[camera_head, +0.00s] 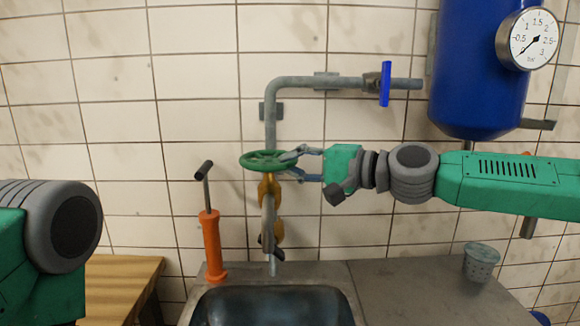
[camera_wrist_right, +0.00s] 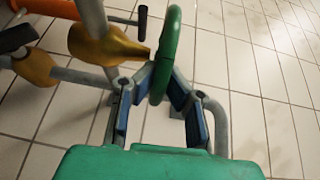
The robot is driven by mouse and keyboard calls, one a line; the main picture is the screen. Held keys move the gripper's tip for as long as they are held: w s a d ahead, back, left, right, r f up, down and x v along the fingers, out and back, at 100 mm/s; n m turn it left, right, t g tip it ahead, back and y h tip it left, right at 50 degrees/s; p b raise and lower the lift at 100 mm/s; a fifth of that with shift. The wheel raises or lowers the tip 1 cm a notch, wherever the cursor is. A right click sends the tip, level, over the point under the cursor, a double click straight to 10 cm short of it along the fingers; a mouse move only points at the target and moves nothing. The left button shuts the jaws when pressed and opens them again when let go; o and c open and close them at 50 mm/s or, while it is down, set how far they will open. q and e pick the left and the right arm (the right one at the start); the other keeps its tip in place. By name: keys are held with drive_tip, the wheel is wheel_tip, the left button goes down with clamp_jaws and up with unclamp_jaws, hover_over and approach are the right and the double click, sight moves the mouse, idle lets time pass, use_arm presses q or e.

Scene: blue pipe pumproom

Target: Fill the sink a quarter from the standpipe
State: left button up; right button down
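The steel sink (camera_head: 345,291) is at the bottom centre of the head view, its basin cut off by the lower edge. The dark bluish basin does not clearly show a water level. The grey standpipe (camera_head: 270,116) comes down the wall above it, with a brass valve body (camera_head: 265,188) and a green handwheel (camera_head: 252,163). A thin pale streak under the outlet could be water or pipe; I cannot tell. My right gripper (camera_head: 289,164) is at the wheel's right side, its fingers closed on either side of the rim. The wheel also shows in the wrist view (camera_wrist_right: 172,45). My left gripper is out of view.
A blue lever (camera_head: 385,84) sits on the upper pipe. A blue tank (camera_head: 477,70) with a gauge (camera_head: 528,39) hangs at right. An orange hand pump (camera_head: 213,246) stands left of the sink, near a wooden bench (camera_head: 120,275). A grey cup (camera_head: 481,262) stands on the counter.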

drive_tip(key=shift+s+a+f, duration=0.15)
drive_tip(key=shift+f, duration=0.3)
drive_tip(key=c, duration=1.6)
unclamp_jaws()
drive_tip(key=shift+c, duration=0.2)
drive_tip(key=shift+o, duration=0.4)
drive_tip(key=shift+d+r, duration=0.25)
drive_tip(key=f+v, duration=0.1)
drive_tip(key=v, duration=1.1)
drive_tip(key=shift+r, duration=0.35)
